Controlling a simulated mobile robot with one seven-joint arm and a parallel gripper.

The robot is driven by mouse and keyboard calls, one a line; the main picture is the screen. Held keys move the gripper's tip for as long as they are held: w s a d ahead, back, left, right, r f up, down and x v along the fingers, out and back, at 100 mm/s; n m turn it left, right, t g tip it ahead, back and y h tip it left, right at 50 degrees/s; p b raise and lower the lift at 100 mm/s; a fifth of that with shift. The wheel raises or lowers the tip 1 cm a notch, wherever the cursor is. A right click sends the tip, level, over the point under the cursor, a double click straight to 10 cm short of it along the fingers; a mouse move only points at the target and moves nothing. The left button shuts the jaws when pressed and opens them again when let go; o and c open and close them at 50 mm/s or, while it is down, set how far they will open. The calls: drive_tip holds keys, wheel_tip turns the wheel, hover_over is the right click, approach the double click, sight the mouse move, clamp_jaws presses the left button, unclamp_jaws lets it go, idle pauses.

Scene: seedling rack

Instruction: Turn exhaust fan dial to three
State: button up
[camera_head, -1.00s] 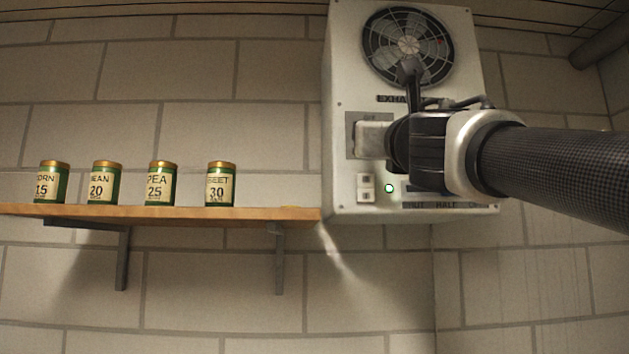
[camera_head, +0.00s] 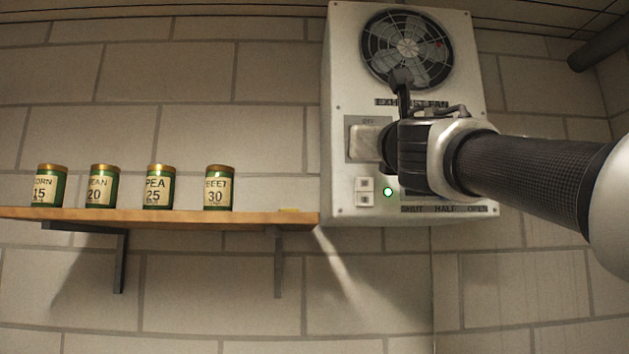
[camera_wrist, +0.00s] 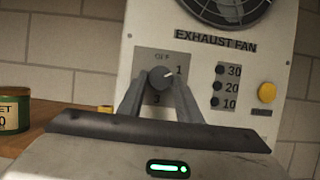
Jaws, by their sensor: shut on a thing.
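The exhaust fan dial (camera_wrist: 160,78) is a round dark knob on a grey plate (camera_wrist: 148,58) in the wrist view. Its pale pointer mark aims right and slightly up, toward the "1". "OFF" stands above the knob and "3" below it; any other mark is hidden. My gripper (camera_wrist: 160,84) is shut on the dial, with one finger on each side. In the head view my gripper (camera_head: 387,148) reaches the plate from the right and hides the knob.
The white fan box (camera_head: 345,100) has a round fan (camera_head: 407,48), a lit green lamp (camera_head: 388,192) and "SHUT HALF OPEN" lettering. The wrist view shows black buttons (camera_wrist: 218,86) and a yellow button (camera_wrist: 267,92). Several seed tins (camera_head: 159,187) stand on a wooden shelf (camera_head: 150,217) at left.

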drive_tip(key=shift+m, duration=0.4)
drive_tip(key=shift+a+r+m+g+h+p, duration=0.25)
drive_tip(key=shift+m+g+h+p, duration=0.9)
drive_tip(key=shift+m, duration=3.3)
drive_tip(key=shift+a+r+m+g+h+p, duration=0.1)
drive_tip(key=shift+r+m+g+h+p, duration=0.4)
drive_tip(key=shift+m+g+p, duration=2.5)
drive_tip(key=shift+a+r+m+t+h+p, duration=0.25)
drive_tip(key=shift+m+h, duration=0.8)
drive_tip(key=shift+m, duration=4.8)
drive_tip(key=o, duration=1)
drive_tip(key=shift+o, duration=0.2)
